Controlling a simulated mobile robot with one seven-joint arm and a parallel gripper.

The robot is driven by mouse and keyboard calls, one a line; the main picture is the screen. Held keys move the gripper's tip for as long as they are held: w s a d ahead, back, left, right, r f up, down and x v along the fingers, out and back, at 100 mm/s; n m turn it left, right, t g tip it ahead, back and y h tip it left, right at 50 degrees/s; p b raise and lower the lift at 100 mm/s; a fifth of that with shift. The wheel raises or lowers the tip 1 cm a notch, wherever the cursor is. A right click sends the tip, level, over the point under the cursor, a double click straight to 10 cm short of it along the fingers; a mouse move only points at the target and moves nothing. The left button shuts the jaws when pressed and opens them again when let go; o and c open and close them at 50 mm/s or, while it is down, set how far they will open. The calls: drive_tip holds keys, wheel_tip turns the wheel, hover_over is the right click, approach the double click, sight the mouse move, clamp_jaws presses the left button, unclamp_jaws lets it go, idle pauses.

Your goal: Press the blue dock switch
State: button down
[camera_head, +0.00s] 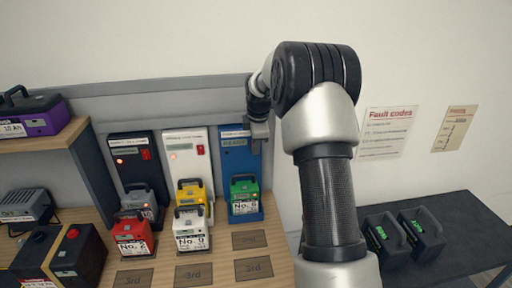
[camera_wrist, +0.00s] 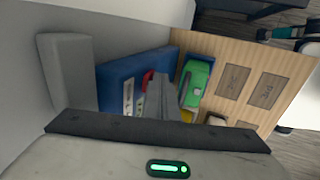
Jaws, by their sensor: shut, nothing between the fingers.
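The blue dock (camera_head: 236,157) stands against the wall, rightmost of three docks. A green battery pack (camera_head: 244,187) sits at its foot. My gripper (camera_head: 260,137) is shut and empty, in front of the blue dock's upper right part. It hides the spot where the other docks carry a red switch. In the wrist view the blue dock (camera_wrist: 122,77) shows a red switch (camera_wrist: 148,78), partly covered by my gripper's closed fingers (camera_wrist: 160,85). I cannot tell whether the fingertips touch it. The green pack also shows in the wrist view (camera_wrist: 199,82).
The black dock (camera_head: 127,170) and white dock (camera_head: 181,159) stand left, with grey and yellow packs. A red pack (camera_head: 132,236) and white pack (camera_head: 190,232) stand in front. A shelf (camera_head: 45,140) holds a purple unit. A dark side table (camera_head: 455,225) stands right.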

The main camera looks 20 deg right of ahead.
drive_tip(key=shift+r, duration=0.1)
drive_tip(key=shift+r+p, duration=0.6)
drive_tip(key=shift+r, duration=0.2)
drive_tip(key=shift+r, duration=0.15)
drive_tip(key=v, duration=1.7)
drive_tip(key=shift+s, duration=0.15)
